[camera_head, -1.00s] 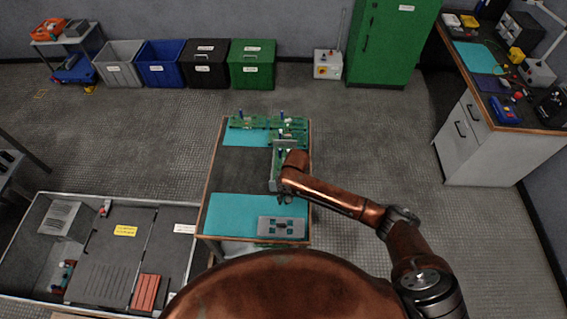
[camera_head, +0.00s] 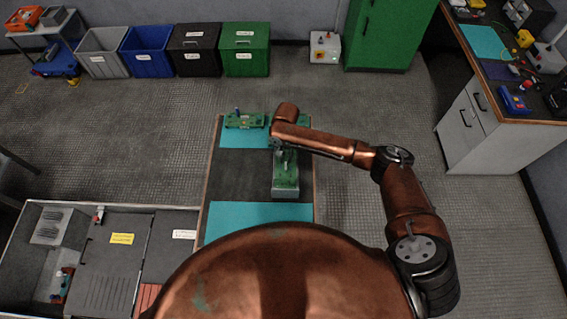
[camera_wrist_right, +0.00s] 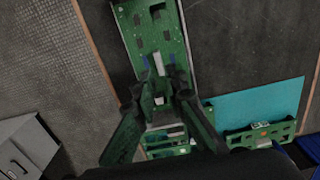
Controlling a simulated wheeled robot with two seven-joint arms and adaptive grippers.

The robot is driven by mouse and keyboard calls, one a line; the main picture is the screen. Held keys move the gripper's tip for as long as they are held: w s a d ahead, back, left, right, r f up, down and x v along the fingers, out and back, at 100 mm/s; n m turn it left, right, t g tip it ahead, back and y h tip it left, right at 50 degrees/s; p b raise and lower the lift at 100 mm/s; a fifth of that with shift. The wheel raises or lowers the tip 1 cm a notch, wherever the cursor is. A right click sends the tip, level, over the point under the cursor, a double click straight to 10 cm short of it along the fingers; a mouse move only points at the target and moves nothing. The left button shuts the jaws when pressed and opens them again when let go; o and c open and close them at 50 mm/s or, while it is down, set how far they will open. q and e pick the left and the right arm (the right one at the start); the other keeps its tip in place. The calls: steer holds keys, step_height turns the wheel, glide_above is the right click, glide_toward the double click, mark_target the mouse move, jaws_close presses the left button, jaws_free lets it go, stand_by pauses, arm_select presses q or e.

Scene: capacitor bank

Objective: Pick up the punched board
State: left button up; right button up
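In the head view a long green board (camera_head: 286,172) lies in a grey tray-like holder (camera_head: 285,193) on the table. The right wrist view shows a green board (camera_wrist_right: 156,30) with dark square openings, which may be the punched board. My right gripper (camera_wrist_right: 165,88) is over the near end of this board in that view, its two dark fingers apart. A white part (camera_wrist_right: 158,64) shows between the fingers, and I see no clear grip on it. In the head view my right gripper (camera_head: 281,152) is mostly hidden under its wrist. My left gripper is out of view.
Another green board (camera_head: 243,120) lies on the far teal mat (camera_head: 240,139). The near teal mat (camera_head: 230,213) is partly hidden by my body. A grey enclosure (camera_head: 60,210) stands at the left of the table. Bins line the back wall, and a workbench (camera_head: 480,125) stands at right.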

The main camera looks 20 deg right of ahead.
mark_target(286, 165)
steer(key=f, duration=0.3)
steer(key=shift+d, duration=0.2)
step_height(286, 165, down, 2)
steer(key=shift+w+f, duration=0.15)
steer(key=shift+f, duration=0.5)
steer(key=shift+c, duration=1.4)
jaws_close()
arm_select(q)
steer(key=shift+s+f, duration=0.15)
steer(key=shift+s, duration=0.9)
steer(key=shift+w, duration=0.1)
arm_select(e)
steer(key=shift+r, duration=0.1)
